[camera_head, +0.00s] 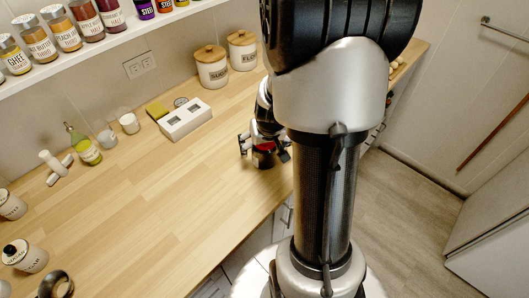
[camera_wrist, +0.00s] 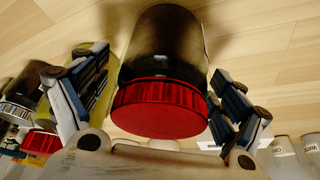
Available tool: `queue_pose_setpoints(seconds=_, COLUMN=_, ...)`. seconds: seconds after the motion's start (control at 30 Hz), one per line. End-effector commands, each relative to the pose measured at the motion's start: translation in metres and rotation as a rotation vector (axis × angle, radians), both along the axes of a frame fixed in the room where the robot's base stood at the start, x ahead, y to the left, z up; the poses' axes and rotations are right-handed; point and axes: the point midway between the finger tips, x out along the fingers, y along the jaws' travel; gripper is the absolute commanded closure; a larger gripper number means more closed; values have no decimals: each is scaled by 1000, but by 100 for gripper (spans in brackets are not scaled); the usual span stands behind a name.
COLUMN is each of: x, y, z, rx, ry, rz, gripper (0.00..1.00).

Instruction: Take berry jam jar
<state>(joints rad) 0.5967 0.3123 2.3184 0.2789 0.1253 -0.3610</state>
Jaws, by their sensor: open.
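A dark jar with a red lid (camera_wrist: 160,108) lies between the two fingers of my gripper (camera_wrist: 162,72) in the wrist view. Its label cannot be read, so I cannot tell its contents for sure. The fingers are open, one on each side of the jar, with a visible gap at the right. In the head view my gripper (camera_head: 264,150) is low over the wooden counter, around the dark jar (camera_head: 264,160), which stands near the counter's front edge. My arm hides part of that area.
Another red-lidded jar (camera_wrist: 41,142) shows at left in the wrist view. On the counter (camera_head: 150,215) are a white two-slot box (camera_head: 185,120), a green-yellow bottle (camera_head: 84,146) and lidded canisters (camera_head: 212,70). A shelf (camera_head: 100,42) holds several jars. The counter's middle is clear.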

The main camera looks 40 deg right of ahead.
Motion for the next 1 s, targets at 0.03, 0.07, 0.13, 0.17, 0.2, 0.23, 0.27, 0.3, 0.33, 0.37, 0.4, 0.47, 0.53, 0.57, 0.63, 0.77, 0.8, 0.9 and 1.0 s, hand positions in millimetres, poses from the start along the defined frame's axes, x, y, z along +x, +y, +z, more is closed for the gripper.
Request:
queue_pose_setpoints(seconds=0.03, x=1, y=-1, z=-4, rx=0, ry=0, rz=0, gripper=11)
queue_pose_setpoints(seconds=0.07, x=1, y=-1, z=-4, rx=0, ry=-1, rz=0, gripper=11)
queue_pose_setpoints(seconds=0.13, x=2, y=-1, z=-3, rx=0, ry=-1, rz=0, gripper=11)
queue_pose_setpoints(seconds=0.17, x=2, y=-1, z=-2, rx=0, ry=-1, rz=0, gripper=11)
queue_pose_setpoints(seconds=0.2, x=1, y=-1, z=-2, rx=0, ry=-1, rz=0, gripper=11)
queue_pose_setpoints(seconds=0.23, x=1, y=-1, z=-2, rx=0, ry=-1, rz=0, gripper=12)
queue_pose_setpoints(seconds=0.27, x=1, y=-1, z=-2, rx=0, ry=-1, rz=0, gripper=14)
queue_pose_setpoints(seconds=0.3, x=1, y=-1, z=-2, rx=0, ry=-1, rz=0, gripper=16)
queue_pose_setpoints(seconds=0.33, x=1, y=-1, z=-2, rx=0, ry=-1, rz=0, gripper=18)
queue_pose_setpoints(seconds=0.37, x=1, y=-1, z=-2, rx=0, ry=-1, rz=0, gripper=20)
queue_pose_setpoints(seconds=0.4, x=1, y=-1, z=-2, rx=0, ry=-1, rz=0, gripper=23)
queue_pose_setpoints(seconds=0.47, x=1, y=-1, z=-2, rx=0, ry=-1, rz=0, gripper=27)
queue_pose_setpoints(seconds=0.53, x=1, y=-1, z=-2, rx=0, ry=-1, rz=0, gripper=32)
queue_pose_setpoints(seconds=0.57, x=1, y=-1, z=-2, rx=0, ry=-1, rz=0, gripper=34)
queue_pose_setpoints(seconds=0.63, x=1, y=-1, z=-2, rx=0, ry=-1, rz=0, gripper=38)
queue_pose_setpoints(seconds=0.77, x=1, y=-1, z=-2, rx=0, ry=-1, rz=0, gripper=47)
queue_pose_setpoints(seconds=0.8, x=1, y=-1, z=-2, rx=0, ry=-1, rz=0, gripper=50)
queue_pose_setpoints(seconds=0.9, x=1, y=-1, z=-2, rx=0, ry=-1, rz=0, gripper=56)
queue_pose_setpoints(seconds=1.0, x=1, y=-1, z=-2, rx=0, ry=-1, rz=0, gripper=63)
